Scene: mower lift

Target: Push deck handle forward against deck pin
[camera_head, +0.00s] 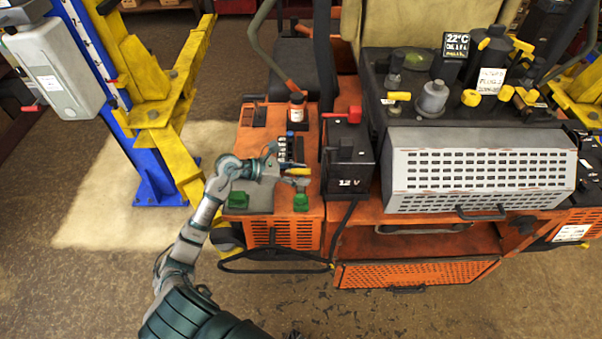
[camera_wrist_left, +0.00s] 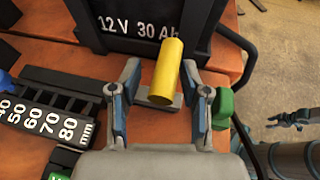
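The deck handle, a yellow cylinder (camera_wrist_left: 165,72), stands between the fingers of my left gripper (camera_wrist_left: 160,70) in the left wrist view. It is nearer the right finger. The fingers are apart, with a clear gap on the left side. In the head view the yellow handle (camera_head: 297,171) shows just right of my left gripper (camera_head: 275,165), above the orange deck. I cannot pick out the deck pin. A black slotted scale marked 40 to 80 mm (camera_wrist_left: 45,118) lies left of the gripper. My right gripper (camera_wrist_left: 290,118) shows small at the right edge of the wrist view.
A black 12 V battery (camera_head: 348,155) stands just beyond the handle. Green blocks (camera_head: 301,202) sit at the deck's front. A small bottle (camera_head: 297,108) stands behind. A blue and yellow lift post (camera_head: 150,110) is at the left. Open floor lies in front.

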